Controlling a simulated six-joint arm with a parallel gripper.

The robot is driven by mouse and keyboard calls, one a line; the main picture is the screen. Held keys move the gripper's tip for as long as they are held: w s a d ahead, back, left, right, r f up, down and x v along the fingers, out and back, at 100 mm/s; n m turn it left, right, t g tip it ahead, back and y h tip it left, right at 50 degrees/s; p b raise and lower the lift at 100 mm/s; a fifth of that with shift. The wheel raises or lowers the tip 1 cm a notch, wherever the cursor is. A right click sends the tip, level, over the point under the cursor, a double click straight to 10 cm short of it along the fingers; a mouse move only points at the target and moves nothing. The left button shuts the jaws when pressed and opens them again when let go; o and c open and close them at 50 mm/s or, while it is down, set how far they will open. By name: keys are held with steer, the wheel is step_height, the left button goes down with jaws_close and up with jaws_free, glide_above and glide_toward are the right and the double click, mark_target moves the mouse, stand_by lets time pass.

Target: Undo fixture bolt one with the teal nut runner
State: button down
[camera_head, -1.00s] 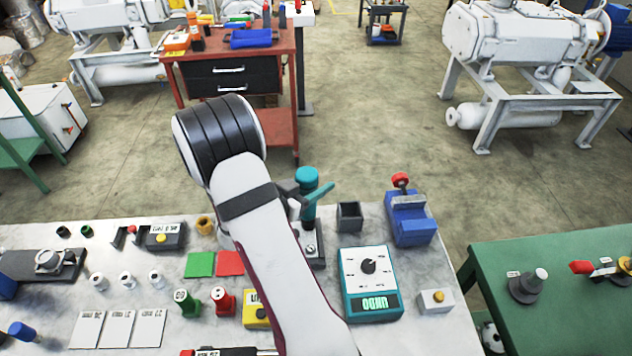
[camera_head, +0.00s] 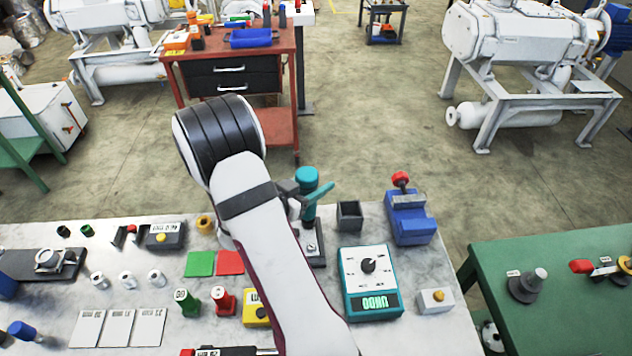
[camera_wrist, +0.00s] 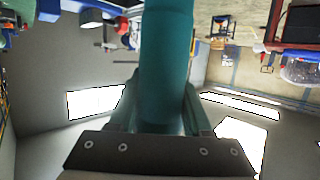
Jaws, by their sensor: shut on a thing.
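The teal nut runner (camera_head: 308,205) stands upright over a small dark fixture (camera_head: 319,258) on the bench, its side handle pointing right. My gripper (camera_head: 292,192) is shut on the nut runner's body from the left. In the wrist view the teal body (camera_wrist: 166,70) fills the middle between my fingers. A metal bolt-like part shows on the fixture just below the tool. I cannot tell whether the tool's tip touches a bolt. The teal-and-white control box (camera_head: 369,281) has a black dial, and its display reads UNDO.
An open dark box (camera_head: 349,215) and a blue vise-like block (camera_head: 409,222) stand close to the right of the tool. A yellow-button box (camera_head: 436,301) sits at the bench's right edge. Green and red pads (camera_head: 199,263) lie left of my arm.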

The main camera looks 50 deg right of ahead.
mark_target(312, 168)
steer(key=shift+r, duration=2.55)
